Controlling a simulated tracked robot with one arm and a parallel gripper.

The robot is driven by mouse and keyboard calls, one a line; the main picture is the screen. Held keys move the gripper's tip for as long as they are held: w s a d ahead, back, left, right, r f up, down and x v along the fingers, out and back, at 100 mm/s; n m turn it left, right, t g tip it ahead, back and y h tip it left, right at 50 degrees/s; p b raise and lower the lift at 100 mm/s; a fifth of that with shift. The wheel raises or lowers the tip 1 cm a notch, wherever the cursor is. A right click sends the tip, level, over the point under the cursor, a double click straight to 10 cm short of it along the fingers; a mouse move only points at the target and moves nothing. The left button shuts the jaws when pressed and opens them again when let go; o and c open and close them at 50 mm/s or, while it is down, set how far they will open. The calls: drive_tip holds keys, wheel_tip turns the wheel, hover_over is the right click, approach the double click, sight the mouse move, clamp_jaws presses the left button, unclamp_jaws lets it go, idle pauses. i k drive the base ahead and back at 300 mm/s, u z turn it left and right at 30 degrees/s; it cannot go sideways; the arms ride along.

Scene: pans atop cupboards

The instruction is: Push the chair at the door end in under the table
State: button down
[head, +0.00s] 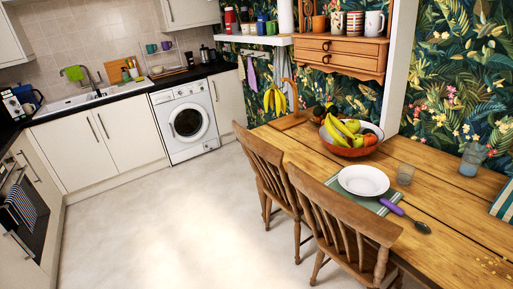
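Two wooden spindle-back chairs stand along the left side of the wooden table (455,207). The farther chair (262,160) is by the table's far end, its back turned to the open floor. The nearer chair (343,222) is in front of the place setting, its backrest beside the table edge and its lower part cut off by the picture's bottom. How far each seat reaches under the table is hard to tell. No door of the room is in view, so I cannot tell which chair is at the door end. My gripper is not in view.
Open pale floor (180,220) lies left of the chairs. Cupboards, a washing machine (186,120) and an oven (22,205) border it. The table holds a fruit bowl (341,147), white plate (363,180), spoon (409,217) and glasses (472,159). A shelf with mugs (336,23) hangs behind.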

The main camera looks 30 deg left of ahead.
sight(371, 267)
drive_tip(key=u, duration=2.35)
drive_tip(key=i, duration=0.95)
drive_tip(key=z, duration=2.25)
drive_tip(key=i, duration=1)
drive_tip(key=u, duration=0.1)
